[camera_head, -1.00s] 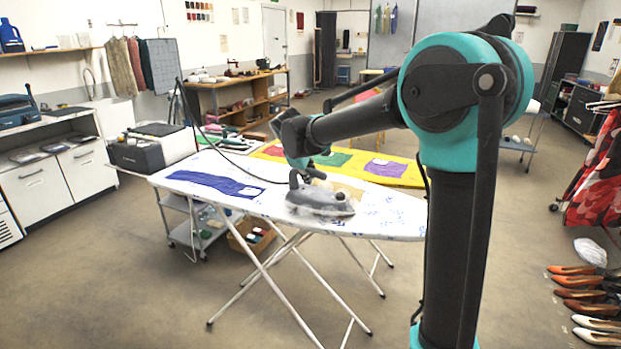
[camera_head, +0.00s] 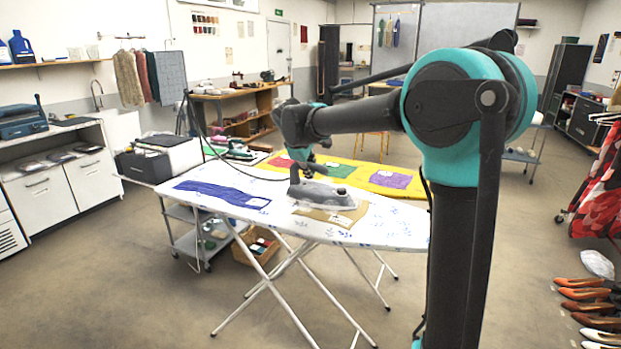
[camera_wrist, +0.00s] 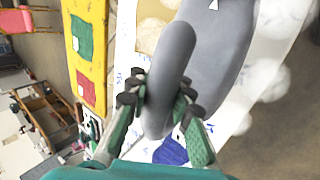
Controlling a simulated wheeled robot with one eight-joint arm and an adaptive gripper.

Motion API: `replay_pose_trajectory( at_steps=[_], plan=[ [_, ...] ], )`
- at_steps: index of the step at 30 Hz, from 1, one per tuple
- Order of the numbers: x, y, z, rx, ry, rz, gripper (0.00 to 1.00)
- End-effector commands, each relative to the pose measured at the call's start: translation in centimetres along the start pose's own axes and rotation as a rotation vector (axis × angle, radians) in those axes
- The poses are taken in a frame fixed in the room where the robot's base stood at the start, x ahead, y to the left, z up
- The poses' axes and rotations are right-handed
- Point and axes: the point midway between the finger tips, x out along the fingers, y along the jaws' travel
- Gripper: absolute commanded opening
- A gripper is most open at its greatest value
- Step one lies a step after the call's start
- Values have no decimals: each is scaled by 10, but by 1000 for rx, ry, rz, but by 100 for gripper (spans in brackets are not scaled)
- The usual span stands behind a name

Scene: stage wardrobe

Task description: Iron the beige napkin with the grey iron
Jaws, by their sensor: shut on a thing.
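The grey iron (camera_head: 322,194) stands flat on the ironing board, over the beige napkin (camera_head: 333,215). Part of the napkin shows in front of and beside the iron; the rest is hidden under it. My gripper (camera_wrist: 160,95) is shut on the iron's handle, with a finger on either side of it in the wrist view. The iron's grey body (camera_wrist: 222,40) also shows there, with white steam around it. In the head view the gripper is small and partly hidden behind the iron's handle.
The ironing board (camera_head: 390,225) also bears a purple-blue cloth (camera_head: 222,194) at the left. Behind it a yellow table (camera_head: 405,193) carries red, green (camera_head: 338,171) and purple cloths. A black cable runs from the iron to a stand at the left.

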Motion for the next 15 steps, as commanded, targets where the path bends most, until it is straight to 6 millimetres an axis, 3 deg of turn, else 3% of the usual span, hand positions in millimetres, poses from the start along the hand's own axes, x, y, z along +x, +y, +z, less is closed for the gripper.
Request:
replay_pose_trajectory(
  at_steps=[15],
  plan=[
    [-22, 23, 1, 2, -2, 1, 0]
  ],
)
